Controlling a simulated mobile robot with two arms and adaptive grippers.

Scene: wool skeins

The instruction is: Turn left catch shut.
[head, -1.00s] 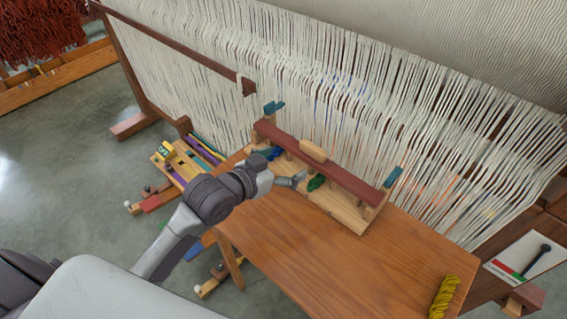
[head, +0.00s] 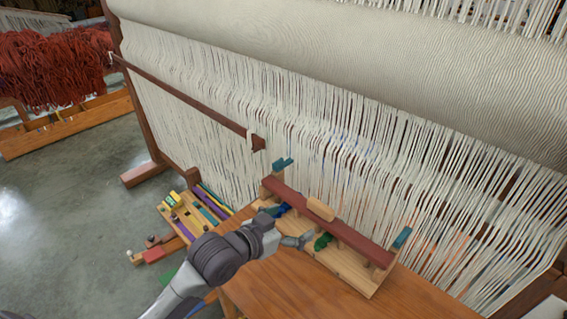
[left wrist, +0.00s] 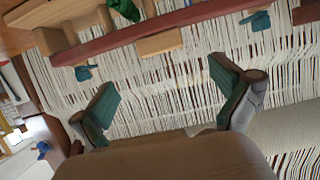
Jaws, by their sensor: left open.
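The rack has a dark red bar (head: 335,222) with a pale wooden handle (head: 320,208) at its middle. The left catch (head: 282,164) is a teal piece at the bar's far left end; it sticks out past the bar, not across it. It also shows at the upper right of the left wrist view (left wrist: 257,20). The right catch (head: 402,237), also teal, sticks out likewise at the other end. My left gripper (head: 297,241) is in front of the bar, near the green skein (head: 322,241), apart from the left catch. Its teal-padded fingers (left wrist: 167,97) are spread and empty.
White warp threads (head: 350,140) of the loom hang close behind the rack. The wooden table (head: 270,285) is clear in front. A tray of coloured strips (head: 195,215) stands at the left.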

